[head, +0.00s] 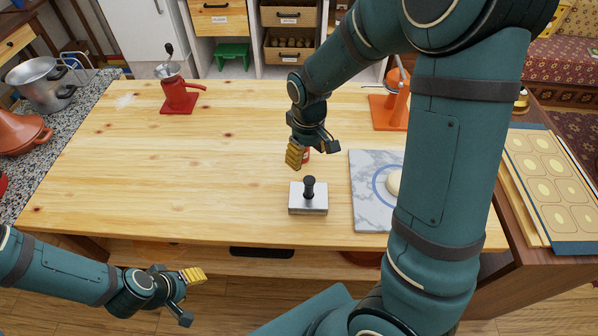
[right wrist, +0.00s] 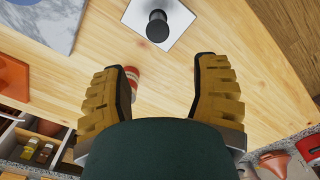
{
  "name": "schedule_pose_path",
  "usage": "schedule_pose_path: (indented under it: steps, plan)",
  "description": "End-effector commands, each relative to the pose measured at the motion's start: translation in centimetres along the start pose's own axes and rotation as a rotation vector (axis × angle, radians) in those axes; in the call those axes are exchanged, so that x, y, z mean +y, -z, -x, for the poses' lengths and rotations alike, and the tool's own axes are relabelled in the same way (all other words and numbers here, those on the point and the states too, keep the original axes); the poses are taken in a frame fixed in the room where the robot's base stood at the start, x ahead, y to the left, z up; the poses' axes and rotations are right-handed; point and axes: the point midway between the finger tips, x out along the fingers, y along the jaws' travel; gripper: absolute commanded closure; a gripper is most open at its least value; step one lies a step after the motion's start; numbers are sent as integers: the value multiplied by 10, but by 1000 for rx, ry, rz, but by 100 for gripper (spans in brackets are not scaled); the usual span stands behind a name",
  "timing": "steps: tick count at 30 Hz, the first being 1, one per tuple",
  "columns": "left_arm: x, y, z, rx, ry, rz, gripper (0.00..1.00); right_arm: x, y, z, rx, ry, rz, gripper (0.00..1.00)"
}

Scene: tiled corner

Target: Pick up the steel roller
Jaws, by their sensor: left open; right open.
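A flat steel block (head: 308,205) with an upright black handle stands near the front edge of the wooden table; I take it as the steel roller, though no round roller shape shows. In the right wrist view the block (right wrist: 178,40) lies ahead of the fingers at the top, its handle seen nearly end-on. My right gripper (head: 313,150) is open and empty, above the table behind the block and apart from it. Its two yellow-padded fingers also show in the right wrist view (right wrist: 165,72). My left gripper (head: 189,297) is open and empty, low in front of the table.
A red-and-white can (right wrist: 132,77) stands close to my right gripper. A marble board (head: 366,212) with a pale round piece lies right of the block. A red grinder (head: 179,97) and an orange device (head: 388,112) stand at the back. The table's left half is mostly clear.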

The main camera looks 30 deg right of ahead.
Motion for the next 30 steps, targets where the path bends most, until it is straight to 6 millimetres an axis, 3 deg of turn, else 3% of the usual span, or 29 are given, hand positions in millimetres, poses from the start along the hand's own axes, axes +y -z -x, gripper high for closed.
schedule_pose_path:
  steps: [2, 12, 22, 30]
  plan:
    - [0, -1, 1, -2, 0, 1, 53, 1, -1, -4, -6, -2, 0, 39]
    - [-2, -1, -5, -1, 0, 1, 53, 2, -2, -66, -8, -1, -1, 39]
    - [-2, -1, -5, 0, 0, 1, 53, 2, -3, -92, -6, -1, -1, 39]
    - [-2, -1, -4, 0, 0, 0, 53, 4, -7, -128, -5, -1, -1, 39]
